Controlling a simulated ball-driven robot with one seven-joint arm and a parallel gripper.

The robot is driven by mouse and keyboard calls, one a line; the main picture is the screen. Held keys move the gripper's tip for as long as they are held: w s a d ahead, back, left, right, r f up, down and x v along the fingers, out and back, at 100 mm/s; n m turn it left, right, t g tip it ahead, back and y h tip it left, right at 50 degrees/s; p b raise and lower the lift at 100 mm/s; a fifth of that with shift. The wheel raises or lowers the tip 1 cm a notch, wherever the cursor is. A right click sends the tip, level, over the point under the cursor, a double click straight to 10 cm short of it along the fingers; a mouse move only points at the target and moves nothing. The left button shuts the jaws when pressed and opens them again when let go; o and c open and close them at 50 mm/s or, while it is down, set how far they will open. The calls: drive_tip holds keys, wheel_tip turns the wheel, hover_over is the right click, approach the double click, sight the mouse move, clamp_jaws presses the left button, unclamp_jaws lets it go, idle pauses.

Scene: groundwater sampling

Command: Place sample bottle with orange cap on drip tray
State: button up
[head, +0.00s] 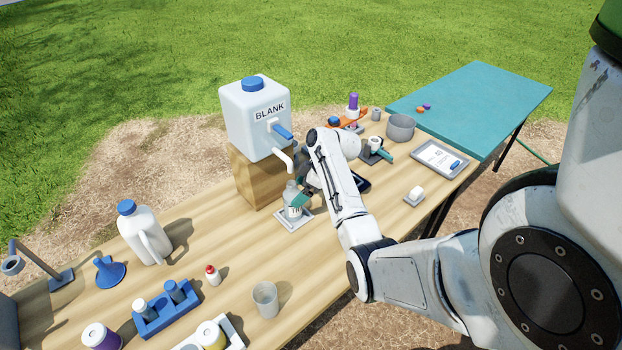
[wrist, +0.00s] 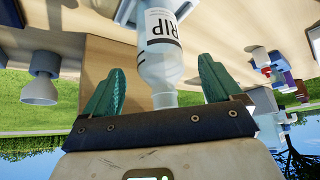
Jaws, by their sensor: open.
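A clear bottle with a white label (head: 292,207) stands upright on the small pale drip tray (head: 281,219), below the spout of the BLANK container (head: 245,120). No orange cap shows on it. In the wrist view the bottle (wrist: 162,60) appears upside down, with large letters on its label and a bare-looking neck. My gripper (head: 304,194) is at the bottle in the head view. In the wrist view my gripper (wrist: 162,70) is open, its green fingers on either side of the bottle with visible gaps. My arm and gripper hide part of the bottle.
A white jug (head: 143,235), blue funnel (head: 109,272), blue rack (head: 160,312) and grey cup (head: 265,299) stand at the front left.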

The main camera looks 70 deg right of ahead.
drive_tip(key=v, duration=0.6)
drive_tip(key=shift+s+r, duration=0.2)
drive_tip(key=shift+r, duration=0.05)
drive_tip(key=shift+c, duration=0.4)
idle(0.5)
